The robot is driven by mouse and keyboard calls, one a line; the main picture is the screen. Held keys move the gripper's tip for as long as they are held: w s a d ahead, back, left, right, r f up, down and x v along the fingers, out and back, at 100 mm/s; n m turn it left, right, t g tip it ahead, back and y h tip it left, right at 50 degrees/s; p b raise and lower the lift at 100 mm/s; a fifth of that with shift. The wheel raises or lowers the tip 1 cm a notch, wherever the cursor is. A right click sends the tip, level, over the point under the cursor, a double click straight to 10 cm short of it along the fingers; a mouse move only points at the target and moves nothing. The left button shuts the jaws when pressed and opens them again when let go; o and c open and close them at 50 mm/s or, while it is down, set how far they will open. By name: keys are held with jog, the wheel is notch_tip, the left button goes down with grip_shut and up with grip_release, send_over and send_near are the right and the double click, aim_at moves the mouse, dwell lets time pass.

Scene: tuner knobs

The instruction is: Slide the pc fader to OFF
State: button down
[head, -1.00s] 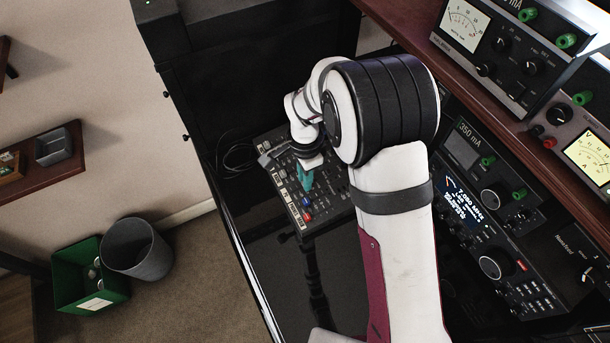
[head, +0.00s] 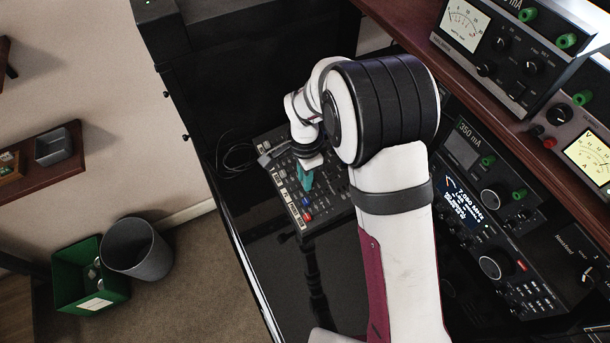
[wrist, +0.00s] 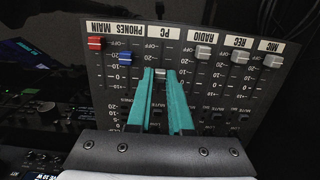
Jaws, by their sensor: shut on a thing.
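The mixer (head: 287,207) lies on the black desk. In the wrist view it appears upside down, with labelled fader columns. The grey pc fader cap (wrist: 160,73) is between the tips of my teal gripper fingers (wrist: 161,76), which are shut on it. The cap stands below the OFF mark (wrist: 161,49) of its column in the wrist view, apart from it. The lower part of the pc slot is partly hidden by the fingers. In the head view my gripper (head: 304,180) reaches down onto the mixer and hides the pc cap.
The blue phones cap (wrist: 125,57) and red main cap (wrist: 96,43) are left of my fingers in the wrist view. The grey radio cap (wrist: 203,52), rec cap (wrist: 240,56) and mic cap (wrist: 276,60) are to the right. Radio equipment (head: 490,225) stands right of my arm.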

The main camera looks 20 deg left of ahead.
aim_at(290, 193)
dwell(0.3)
jog(key=shift+s+a+f, duration=0.15)
jog(key=shift+s+a, duration=1.25)
jog(key=c, duration=0.8)
grip_release()
notch_tip(290, 193, up, 16)
jog(key=shift+f, duration=0.1)
